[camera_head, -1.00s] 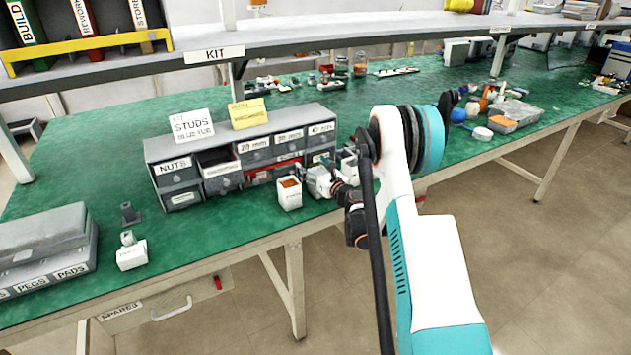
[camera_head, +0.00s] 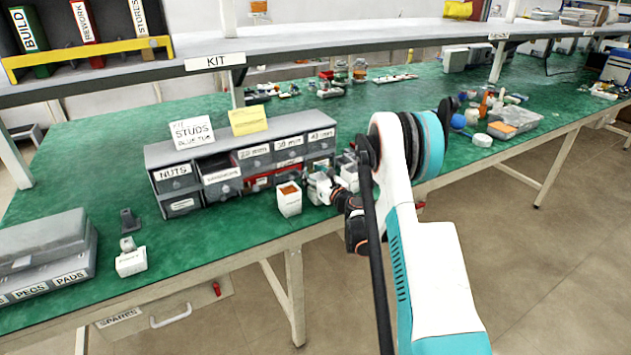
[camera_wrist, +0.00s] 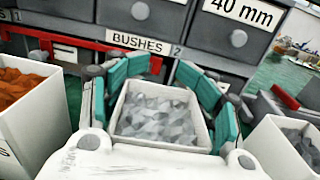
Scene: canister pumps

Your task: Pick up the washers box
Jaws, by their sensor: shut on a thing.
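In the wrist view, an open white box (camera_wrist: 165,144) filled with grey, flake-like pieces stands between my gripper's fingers. I take it for the washers box, but its label is hidden. My gripper (camera_wrist: 162,98) is shut on it, with teal finger pads along its left and right sides. In the head view, my gripper (camera_head: 322,187) is at the front of the bench, just right of a white box with orange contents. The held box is mostly covered there by the fingers. I cannot tell whether its base touches the bench.
A white box with orange contents (camera_head: 289,203) is close on the left. Another white box with grey contents (camera_wrist: 290,148) is close on the right. A grey drawer cabinet (camera_head: 240,165) stands right behind, with a red part (camera_wrist: 85,42) along its lower front.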

